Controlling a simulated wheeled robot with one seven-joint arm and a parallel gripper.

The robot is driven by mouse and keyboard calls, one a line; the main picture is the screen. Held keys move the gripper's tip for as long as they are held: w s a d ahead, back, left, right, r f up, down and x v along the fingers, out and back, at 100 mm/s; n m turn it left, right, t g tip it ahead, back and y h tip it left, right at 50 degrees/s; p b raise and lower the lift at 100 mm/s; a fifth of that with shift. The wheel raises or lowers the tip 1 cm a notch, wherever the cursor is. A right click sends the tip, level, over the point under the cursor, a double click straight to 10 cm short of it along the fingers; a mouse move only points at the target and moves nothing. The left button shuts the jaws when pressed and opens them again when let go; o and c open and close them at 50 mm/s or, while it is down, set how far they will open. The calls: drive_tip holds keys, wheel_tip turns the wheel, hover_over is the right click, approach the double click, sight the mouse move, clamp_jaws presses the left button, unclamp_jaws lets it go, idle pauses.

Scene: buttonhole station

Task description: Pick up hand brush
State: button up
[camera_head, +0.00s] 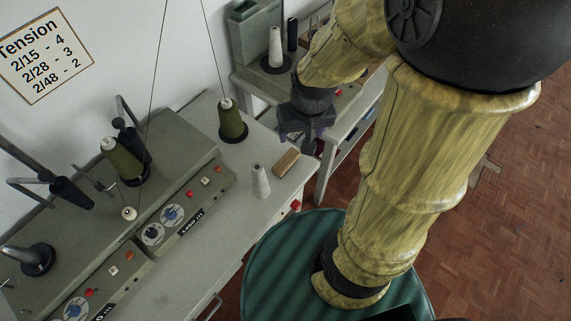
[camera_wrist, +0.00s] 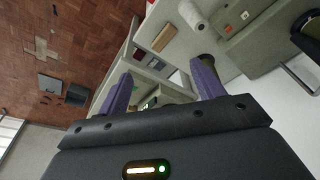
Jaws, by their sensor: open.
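The hand brush (camera_head: 286,162) is a small tan wooden block lying on the light table top near its right edge, just right of a white thread cone. It also shows in the wrist view as a tan bar (camera_wrist: 163,38) near the top, beyond my fingertips. My gripper (camera_head: 308,140) hangs up and to the right of the brush in the head view, apart from it. In the wrist view my gripper (camera_wrist: 163,82) has its two purple fingers spread wide with nothing between them. The brush's bristles cannot be made out.
The white cone (camera_head: 260,181) stands close beside the brush and shows in the wrist view (camera_wrist: 192,16). A green thread spool (camera_head: 232,122) stands behind it. Grey machines with knobs (camera_head: 172,215) fill the left. A second table with another machine (camera_head: 255,35) stands behind my gripper.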

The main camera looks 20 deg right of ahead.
sight(287, 161)
drive_tip(key=w+f+m+g+b, duration=0.2)
drive_tip(key=w+f+m+b, duration=0.8)
drive_tip(key=f, duration=0.8)
drive_tip(key=w+b, duration=0.2)
drive_tip(key=w, duration=0.1)
drive_tip(key=shift+w+d+b, duration=0.15)
drive_tip(key=shift+d+b, duration=0.1)
drive_tip(key=shift+b, duration=0.1)
wheel_tip(287, 161, down, 12)
drive_tip(key=shift+r+p, duration=0.1)
drive_tip(key=shift+p, duration=0.3)
drive_tip(key=shift+f, duration=0.25)
